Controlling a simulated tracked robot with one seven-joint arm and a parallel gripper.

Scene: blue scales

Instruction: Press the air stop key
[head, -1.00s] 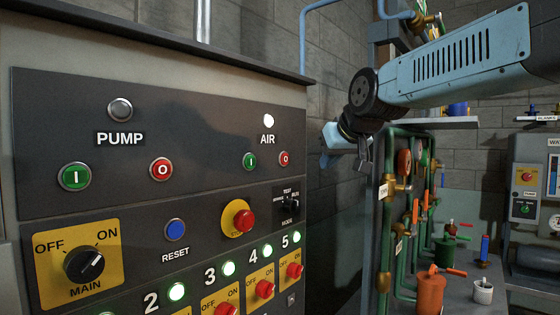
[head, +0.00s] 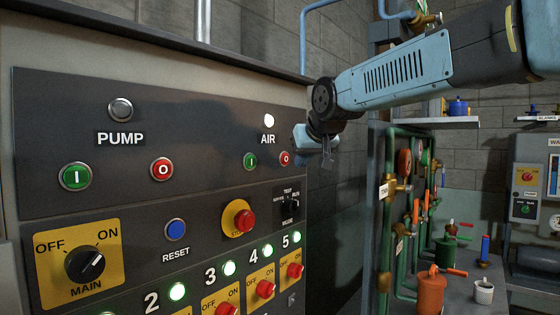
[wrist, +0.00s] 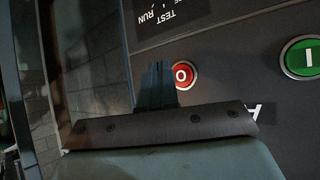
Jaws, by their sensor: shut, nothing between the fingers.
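The air stop key is a red round button marked O (head: 285,159) under the AIR label, at the right end of the upper panel; it also shows in the wrist view (wrist: 184,75). The green air start key marked I (head: 250,161) is just left of it, and in the wrist view to its right (wrist: 301,57). The white lamp above AIR is lit. My gripper (head: 328,160) is shut and empty, to the right of the red key in the head view. In the wrist view its fingertips (wrist: 157,75) overlap the key's left edge; I cannot tell whether they touch.
The control panel (head: 200,130) also carries pump keys (head: 75,176), a blue reset key (head: 175,229), a red emergency knob on yellow (head: 239,217) and a mode switch (head: 290,203) below the air keys. Green pipes with valves (head: 385,220) stand to the right.

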